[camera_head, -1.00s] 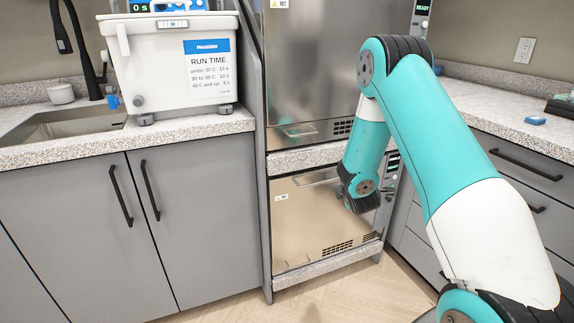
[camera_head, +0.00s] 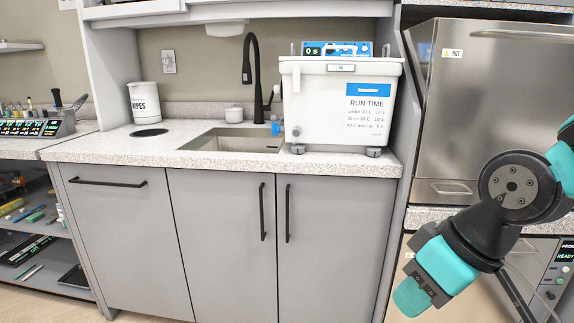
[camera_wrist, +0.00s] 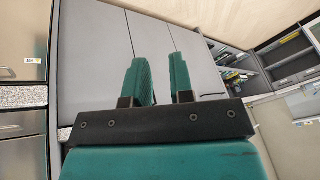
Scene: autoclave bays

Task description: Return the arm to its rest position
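My arm, teal and black, shows at the right of the head view, bent at a black joint in front of the steel autoclave doors. My gripper (camera_head: 412,298) is at the lower right of that view, pointing down and left, in front of the lower autoclave. In the wrist view my gripper (camera_wrist: 161,75) shows two teal fingers standing apart with an empty gap between them. Grey cabinet doors (camera_wrist: 110,50) lie beyond the fingers. Nothing is held. Part of the arm is cut off by the right edge of the head view.
A white bath with a run time label (camera_head: 340,100) stands on the speckled counter (camera_head: 120,150), right of the sink (camera_head: 235,140). A wipes canister (camera_head: 145,102) stands left of the sink. An open shelf unit (camera_head: 30,225) holds small items. The upper autoclave (camera_head: 490,95) is closed.

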